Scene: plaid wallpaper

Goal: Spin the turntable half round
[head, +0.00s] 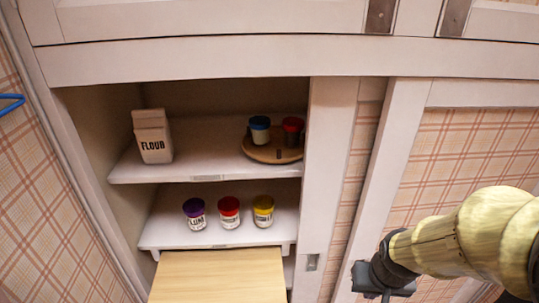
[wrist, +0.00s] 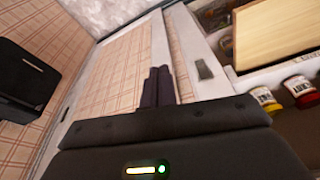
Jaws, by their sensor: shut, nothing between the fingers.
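The turntable (head: 262,153) is a round wooden disc on the upper shelf of the open cupboard, at its right side. A blue-lidded jar (head: 260,129) and a red-lidded jar (head: 292,131) stand on it. Its right edge is partly hidden by the cupboard's frame. My gripper (head: 385,293) is low at the right in the head view, outside the cupboard and well apart from the turntable. In the wrist view its dark fingers (wrist: 156,86) are together with nothing between them, in front of the pale cupboard front.
A flour carton (head: 153,136) stands at the left of the upper shelf. Purple-, red- and yellow-lidded jars (head: 229,213) line the lower shelf (head: 172,238). A wooden board (head: 218,275) juts out below. A white upright (head: 332,170) borders the opening's right side.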

